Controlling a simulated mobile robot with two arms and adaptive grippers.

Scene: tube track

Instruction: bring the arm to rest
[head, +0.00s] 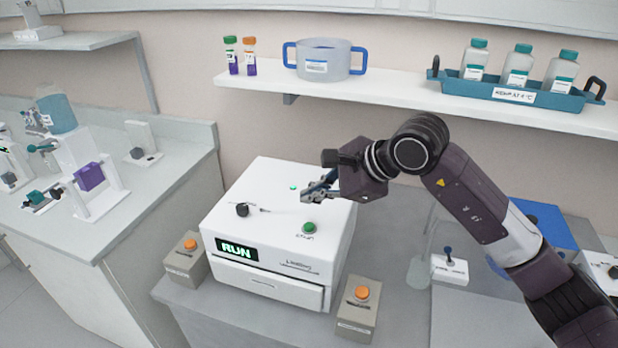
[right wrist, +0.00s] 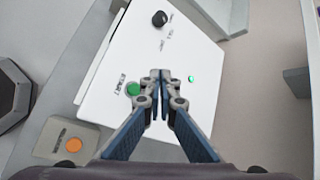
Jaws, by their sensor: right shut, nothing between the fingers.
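My right gripper (head: 318,190) is over the top of a white box-shaped machine (head: 262,200), near its green start button (head: 309,228). In the right wrist view its fingers (right wrist: 160,76) are closed together with nothing between them. The green button (right wrist: 133,89) shows just left of the fingertips there. The machine's front display (head: 237,251) reads RUN in green. A black knob (head: 242,210) and a small lit green spot (head: 293,188) are also on its top. I cannot tell the exact height of the fingertips above the machine. My left gripper is not in view.
Boxes with orange buttons stand left (head: 190,258) and right (head: 360,305) of the machine. A shelf (head: 400,85) on the wall holds a blue-handled tub (head: 322,62), two tubes (head: 240,62) and a teal bottle tray (head: 515,95). A side bench (head: 110,210) holds lab equipment.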

